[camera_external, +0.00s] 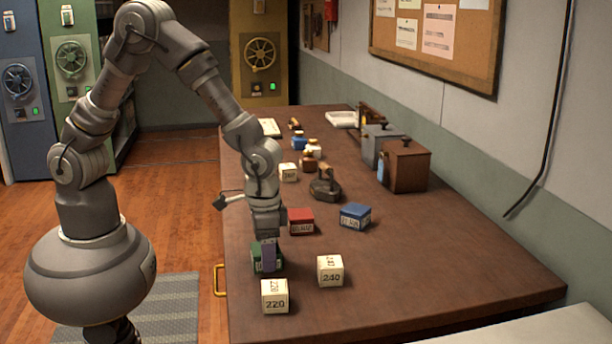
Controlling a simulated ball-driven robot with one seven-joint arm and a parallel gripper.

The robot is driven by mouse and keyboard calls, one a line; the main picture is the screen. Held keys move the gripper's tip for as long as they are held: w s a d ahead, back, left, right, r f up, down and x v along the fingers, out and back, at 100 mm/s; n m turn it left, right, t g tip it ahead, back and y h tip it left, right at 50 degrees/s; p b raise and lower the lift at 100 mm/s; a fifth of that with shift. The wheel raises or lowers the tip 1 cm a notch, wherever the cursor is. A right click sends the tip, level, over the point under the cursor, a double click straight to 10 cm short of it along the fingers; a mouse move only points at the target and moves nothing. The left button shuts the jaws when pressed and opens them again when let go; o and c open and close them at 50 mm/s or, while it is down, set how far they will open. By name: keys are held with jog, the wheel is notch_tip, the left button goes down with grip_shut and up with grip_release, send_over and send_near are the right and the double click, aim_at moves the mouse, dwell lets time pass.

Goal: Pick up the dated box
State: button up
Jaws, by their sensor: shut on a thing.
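My gripper (267,241) points straight down at the near left of the brown table and is shut on a small green box (259,268). A purple upright piece covers part of the box's front, and I cannot tell whether it is a finger. The box is at or very near the tabletop; any gap is too small to tell. A red box (300,218) with a white label sits behind it. A blue box (355,214) with a white label stands further right. The labels are too small to read as dates.
White cubes marked 220 (275,298) and 240 (330,272) stand close in front and to the right. A dark iron-like object (325,187), another white cube (288,171) and small bottles (312,146) stand behind. A brown wooden box (405,167) is near the wall. The table's right front is clear.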

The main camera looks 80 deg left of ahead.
jog(key=shift+r, duration=0.15)
